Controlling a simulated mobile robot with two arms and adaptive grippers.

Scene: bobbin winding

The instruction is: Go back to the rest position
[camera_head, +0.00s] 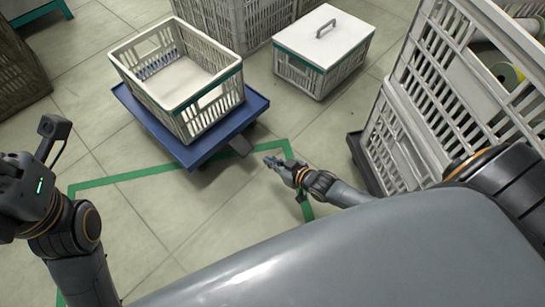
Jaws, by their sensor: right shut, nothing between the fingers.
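My right gripper (273,163) is in the middle of the head view, shut and empty. It is over the floor, close to the green floor line and to the right of the blue platform (190,155). Its arm comes in from the right, past the large crate. My left arm shows at the left edge, bent, with a dark part standing up from it. The fingers of my left gripper do not show.
An open white crate (207,108) with a green band sits on the blue platform. A lidded white crate (322,45) stands on the floor behind. A tall grey crate (425,95) holding spools (508,75) is close on the right. Tiled floor (215,225) is clear in front.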

